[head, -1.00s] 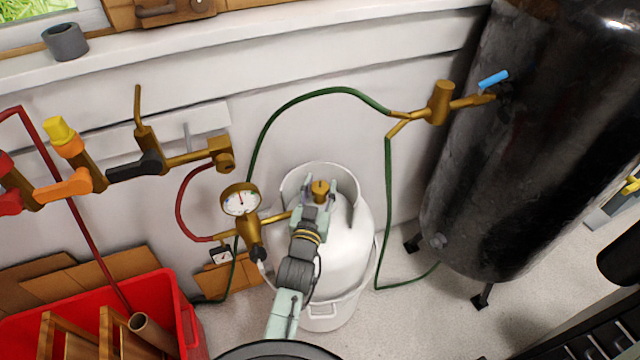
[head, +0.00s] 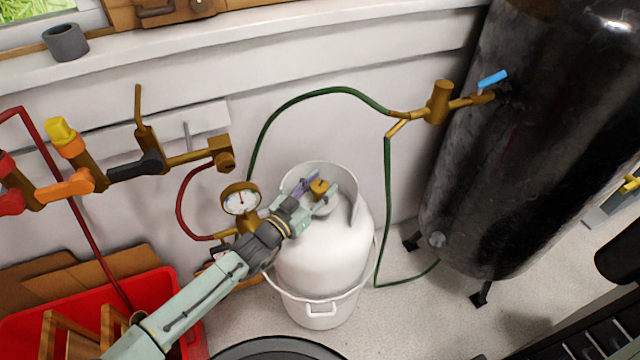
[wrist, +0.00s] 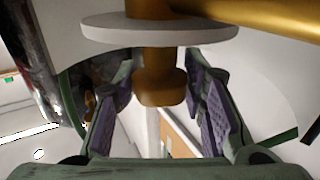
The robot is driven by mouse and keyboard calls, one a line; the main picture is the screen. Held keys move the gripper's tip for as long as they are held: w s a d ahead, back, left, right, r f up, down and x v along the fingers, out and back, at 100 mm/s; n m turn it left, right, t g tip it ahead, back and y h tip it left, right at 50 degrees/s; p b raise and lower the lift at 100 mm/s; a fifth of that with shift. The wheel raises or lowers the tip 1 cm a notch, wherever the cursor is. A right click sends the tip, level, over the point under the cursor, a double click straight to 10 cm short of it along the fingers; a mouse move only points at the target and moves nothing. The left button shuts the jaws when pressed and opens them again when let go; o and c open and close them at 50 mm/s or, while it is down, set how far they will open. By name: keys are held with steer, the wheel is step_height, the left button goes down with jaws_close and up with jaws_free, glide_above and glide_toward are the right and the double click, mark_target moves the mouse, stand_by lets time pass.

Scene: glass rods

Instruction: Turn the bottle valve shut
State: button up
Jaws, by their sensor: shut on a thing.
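The white gas bottle (head: 325,245) stands upright in a white pail-like holder, with a raised collar around its top. Its brass valve (head: 319,186) shows inside the collar, and in the wrist view the brass valve knob (wrist: 160,88) sits by a pale round disc (wrist: 158,32). My gripper (head: 318,192) reaches in from the lower left, with a finger on each side of the valve. The exact contact is partly hidden.
A pressure gauge (head: 240,199) and brass pipes stand close left of the bottle, near my arm. A green hose (head: 320,92) arches behind it to a brass fitting (head: 438,102). A large black tank (head: 510,150) stands at right; a red crate (head: 175,300) at lower left.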

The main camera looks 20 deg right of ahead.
mark_target(319, 185)
steer(key=shift+f+m+g, duration=0.2)
steer(key=shift+m+g, duration=0.1)
steer(key=shift+g, duration=0.1)
steer(key=o, duration=1.2)
steer(key=shift+r, duration=0.1)
step_height(319, 185, up, 10)
stand_by(0.4)
